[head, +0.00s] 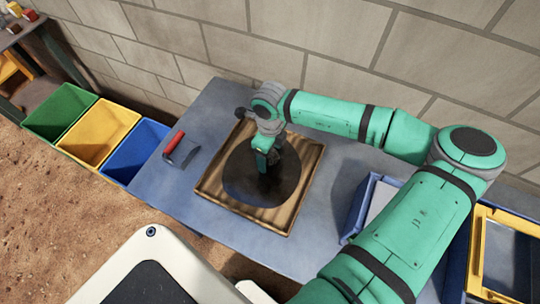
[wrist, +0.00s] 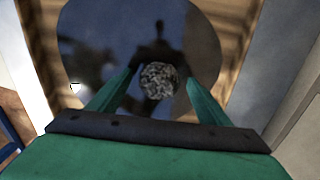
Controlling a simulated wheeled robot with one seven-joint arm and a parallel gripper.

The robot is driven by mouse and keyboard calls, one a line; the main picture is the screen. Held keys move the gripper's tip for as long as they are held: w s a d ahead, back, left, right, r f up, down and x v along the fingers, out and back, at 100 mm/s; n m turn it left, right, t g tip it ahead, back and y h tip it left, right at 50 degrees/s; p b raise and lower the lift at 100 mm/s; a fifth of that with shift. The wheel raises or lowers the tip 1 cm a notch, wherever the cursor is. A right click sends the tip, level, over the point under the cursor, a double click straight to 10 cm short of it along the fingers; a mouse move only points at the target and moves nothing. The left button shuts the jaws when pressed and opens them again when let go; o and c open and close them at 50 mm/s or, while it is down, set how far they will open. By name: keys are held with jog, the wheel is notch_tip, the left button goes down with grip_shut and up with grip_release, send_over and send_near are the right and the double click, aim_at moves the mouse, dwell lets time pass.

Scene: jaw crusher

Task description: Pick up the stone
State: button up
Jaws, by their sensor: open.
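The stone (wrist: 158,80) is a small, rough, speckled grey lump in the wrist view. It sits on a dark, glossy round surface (wrist: 95,40), which also shows in the head view (head: 237,178) inside a wooden frame. My gripper (wrist: 157,88) is open, with its two green fingers on either side of the stone. I cannot tell whether the fingers touch it. In the head view my gripper (head: 266,165) points down over the dark disc and hides the stone.
The wooden tray (head: 306,185) stands on a blue-grey table (head: 210,105). A red-handled tool (head: 175,145) lies left of it. Green (head: 60,112), yellow (head: 100,133) and blue (head: 135,152) bins stand further left. A blue tray (head: 358,205) is to the right. A block wall (head: 250,45) closes the back.

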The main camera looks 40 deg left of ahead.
jog(key=c, duration=1.4)
jog(key=shift+w, duration=0.1)
jog(key=shift+r, duration=0.15)
